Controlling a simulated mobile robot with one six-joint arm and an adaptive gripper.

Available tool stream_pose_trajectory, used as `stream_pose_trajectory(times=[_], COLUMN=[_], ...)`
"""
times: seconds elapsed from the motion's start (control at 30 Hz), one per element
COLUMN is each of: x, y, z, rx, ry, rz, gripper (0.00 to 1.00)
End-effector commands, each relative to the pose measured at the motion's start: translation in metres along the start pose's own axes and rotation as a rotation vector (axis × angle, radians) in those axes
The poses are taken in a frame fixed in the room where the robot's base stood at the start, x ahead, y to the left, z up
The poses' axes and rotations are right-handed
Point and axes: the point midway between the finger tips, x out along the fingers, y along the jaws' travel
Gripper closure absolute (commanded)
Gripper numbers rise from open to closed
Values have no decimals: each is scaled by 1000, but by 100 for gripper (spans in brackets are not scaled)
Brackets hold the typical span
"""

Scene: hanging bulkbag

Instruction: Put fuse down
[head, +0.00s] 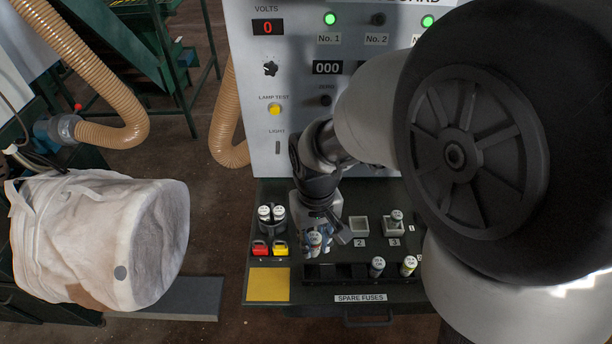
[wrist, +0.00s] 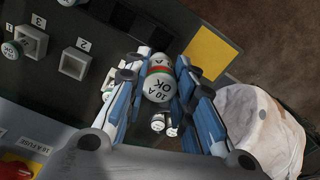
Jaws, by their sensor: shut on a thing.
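My gripper (head: 318,244) is shut on a white fuse (head: 315,238), above the dark panel shelf left of socket 2. In the wrist view my gripper (wrist: 158,66) has a blue-sided finger on each side of the fuse (wrist: 157,88), which reads "10 A OK" and has red and green bands. Whether its lower end touches anything is hidden. The yellow square (head: 268,284) lies bare at the shelf's front left; it also shows in the wrist view (wrist: 209,57).
Socket 2 (head: 359,227) is empty; socket 3 (head: 393,229) has a fuse in it. Two fuses (head: 271,213) stand at the back left, behind a red block (head: 260,248) and a yellow block (head: 280,249). Two spare fuses (head: 393,266) stand at right. A white bag (head: 95,235) hangs left.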

Motion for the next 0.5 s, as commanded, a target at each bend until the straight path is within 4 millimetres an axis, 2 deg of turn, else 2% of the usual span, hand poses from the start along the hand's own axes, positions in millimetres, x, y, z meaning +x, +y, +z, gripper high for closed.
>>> stream_pose_trajectory(times=[0.03, 0.2, 0.3, 0.5], x=[19, 57, 70, 82], y=[0, 0, 0, 0], z=[1, 1, 0, 0], rx=[0, 0, 0, 0], ry=[-6, -4, -1, 0], rz=[0, 0, 0, 0], gripper=[100, 100, 100, 100])
